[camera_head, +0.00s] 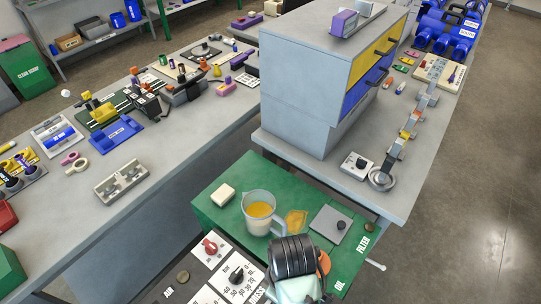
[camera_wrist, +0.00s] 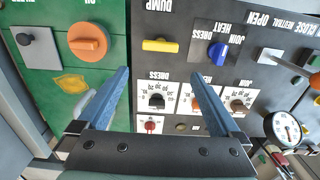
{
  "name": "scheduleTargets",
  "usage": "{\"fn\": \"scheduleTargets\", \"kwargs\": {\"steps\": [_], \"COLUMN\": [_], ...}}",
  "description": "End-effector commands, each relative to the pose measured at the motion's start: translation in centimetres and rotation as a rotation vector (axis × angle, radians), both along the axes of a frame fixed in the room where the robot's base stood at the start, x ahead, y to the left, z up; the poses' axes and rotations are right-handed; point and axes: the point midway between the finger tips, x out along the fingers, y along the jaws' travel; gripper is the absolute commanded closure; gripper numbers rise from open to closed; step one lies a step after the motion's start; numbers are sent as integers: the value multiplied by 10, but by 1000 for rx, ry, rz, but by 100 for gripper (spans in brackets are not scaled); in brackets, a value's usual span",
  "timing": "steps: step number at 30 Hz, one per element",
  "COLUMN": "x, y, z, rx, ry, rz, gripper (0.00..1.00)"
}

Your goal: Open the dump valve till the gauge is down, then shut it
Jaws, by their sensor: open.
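The dump valve's yellow handle (camera_wrist: 160,45) is on the dark panel in the wrist view, beside an upside-down DUMP label. It lies crosswise in the picture. My gripper (camera_wrist: 161,73) is open and empty, its two blue fingers apart, with the yellow handle just beyond the gap between the fingertips. I see no contact with the handle. The round white gauge (camera_wrist: 287,128) is at the lower right of the wrist view, its needle too small to read. In the head view my wrist covers this part of the panel, and the handle and gauge are hidden.
A blue handle (camera_wrist: 218,53) and a lever with an orange part (camera_wrist: 290,66) are right of the yellow one. Black, red and orange dial knobs sit nearer the gripper. An orange knob (camera_wrist: 88,41) is on the green panel. A jug (camera_head: 261,213) stands on the cart's green top.

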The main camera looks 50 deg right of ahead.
Motion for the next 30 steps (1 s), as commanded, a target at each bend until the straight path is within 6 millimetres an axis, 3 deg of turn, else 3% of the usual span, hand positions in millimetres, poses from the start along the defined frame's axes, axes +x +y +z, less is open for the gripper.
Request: {"fn": "scheduleTargets", "kwargs": {"steps": [5, 18, 24, 30], "x": [-2, -1, 0, 0], "y": [1, 1, 0, 0], "z": [-21, -107, -124, -128], "rx": [4, 1, -1, -2], "ry": [5, 1, -1, -2], "rz": [0, -1, 0, 0], "gripper": [0, 0, 0, 0]}}
